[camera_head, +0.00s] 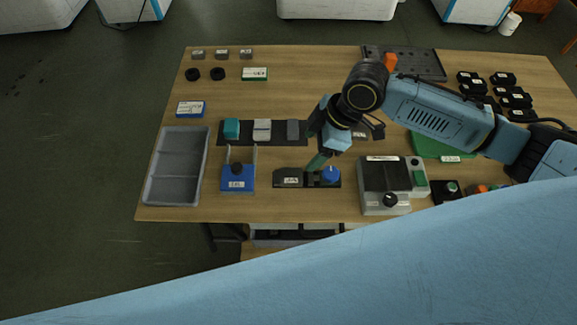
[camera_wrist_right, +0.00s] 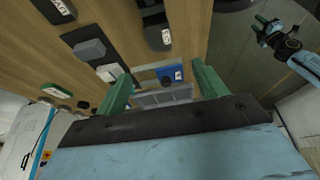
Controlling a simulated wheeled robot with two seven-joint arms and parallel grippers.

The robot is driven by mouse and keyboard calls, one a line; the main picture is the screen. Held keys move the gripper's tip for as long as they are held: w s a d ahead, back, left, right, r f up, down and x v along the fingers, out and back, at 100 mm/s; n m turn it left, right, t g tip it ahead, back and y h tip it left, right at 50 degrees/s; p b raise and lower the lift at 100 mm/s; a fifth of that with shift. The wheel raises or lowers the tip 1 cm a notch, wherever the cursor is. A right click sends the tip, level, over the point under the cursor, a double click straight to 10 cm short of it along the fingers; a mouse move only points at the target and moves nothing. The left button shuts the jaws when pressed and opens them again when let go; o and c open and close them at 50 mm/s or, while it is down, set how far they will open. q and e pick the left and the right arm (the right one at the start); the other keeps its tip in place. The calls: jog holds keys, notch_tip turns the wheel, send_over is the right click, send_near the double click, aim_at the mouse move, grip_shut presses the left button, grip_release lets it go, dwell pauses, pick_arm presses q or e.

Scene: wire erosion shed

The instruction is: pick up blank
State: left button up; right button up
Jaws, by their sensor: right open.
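Three block-like pieces stand in a row on a black mat (camera_head: 262,142): a teal one (camera_head: 232,129), a pale grey one (camera_head: 262,130) and a dark grey one (camera_head: 293,130). I cannot tell which is the blank. My right gripper (camera_head: 315,146) is open, just right of the dark grey piece, with its green fingers pointing down.
A grey tray (camera_head: 151,165), a blue fixture (camera_head: 238,184), a black base with a blue knob (camera_head: 331,175) and a grey machine (camera_head: 386,202) stand along the table's front. Black parts (camera_head: 515,98) cluster at the right. Bare wood lies behind the mat.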

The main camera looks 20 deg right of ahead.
jog(key=b, duration=0.1)
send_over(291, 175)
jog(key=d, duration=0.2)
jog(key=f, duration=0.6)
jog(key=shift+s+f, duration=0.3)
jog(key=shift+s, duration=0.1)
jog(key=shift+d+b+x, duration=0.2)
jog(key=shift+d+x, duration=0.05)
jog(key=shift+x, duration=1.25)
jog(key=shift+d+b+x, duration=0.2)
jog(key=shift+x, duration=1.25)
pick_arm(q)
jog(key=shift+s+a+f, duration=0.1)
jog(key=shift+s+f, duration=0.1)
jog(key=shift+f, duration=0.3)
jog(key=shift+s+f, duration=0.15)
jog(key=shift+f, duration=0.3)
pick_arm(e)
jog(key=shift+f, duration=0.15)
jog(key=shift+c, duration=0.4)
jog(key=c, duration=1.3)
